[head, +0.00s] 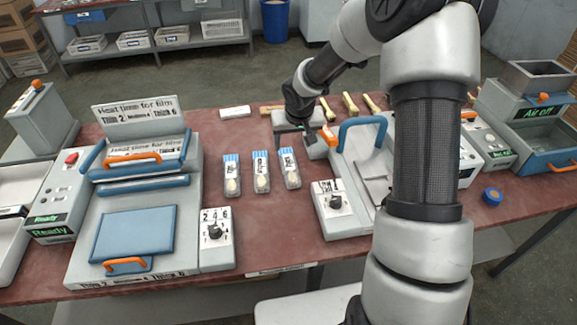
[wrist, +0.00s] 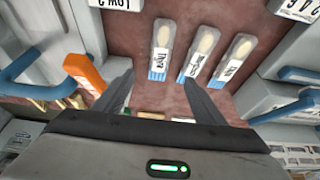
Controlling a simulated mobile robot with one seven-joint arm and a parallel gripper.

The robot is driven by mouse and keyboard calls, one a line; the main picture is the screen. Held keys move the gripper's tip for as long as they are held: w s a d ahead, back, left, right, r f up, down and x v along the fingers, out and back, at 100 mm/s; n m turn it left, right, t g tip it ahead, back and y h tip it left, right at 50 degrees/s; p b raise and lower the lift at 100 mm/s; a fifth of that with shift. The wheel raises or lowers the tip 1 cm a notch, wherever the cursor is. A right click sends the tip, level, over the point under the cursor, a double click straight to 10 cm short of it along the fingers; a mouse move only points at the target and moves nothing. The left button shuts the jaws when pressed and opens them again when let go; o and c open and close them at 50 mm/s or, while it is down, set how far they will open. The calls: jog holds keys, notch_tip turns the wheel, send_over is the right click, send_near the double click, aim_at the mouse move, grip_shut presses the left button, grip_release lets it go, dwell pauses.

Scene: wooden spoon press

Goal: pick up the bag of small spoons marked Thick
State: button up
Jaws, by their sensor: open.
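Three clear bags with blue tops, each holding a small pale spoon, lie side by side on the red-brown table. The bag at the right of the row in the head view (head: 289,168) has a label that seems to read Thick, though the print is small. It is the left one in the wrist view (wrist: 162,50). The middle bag (head: 261,171) and the other end bag (head: 232,175) are beside it. My gripper (head: 306,137) is open and empty, behind the row in the head view. In the wrist view its fingers (wrist: 157,80) point toward the Thick bag, apart from it.
A grey machine with a blue handle (head: 362,124) and orange lever (head: 329,136) stands close to my gripper. A dial box (head: 330,208) is in front. A press with a blue plate (head: 135,235) stands left. Wooden-handled tools (head: 349,103) lie behind. Table (head: 270,225) in front of the bags is clear.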

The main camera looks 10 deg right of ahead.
aim_at(289, 163)
jog(key=x, duration=1.5)
jog(key=shift+f, duration=0.2)
jog(key=shift+f+b, duration=0.2)
jog(key=shift+b, duration=0.1)
jog(key=shift+c, duration=0.4)
jog(key=c, duration=1)
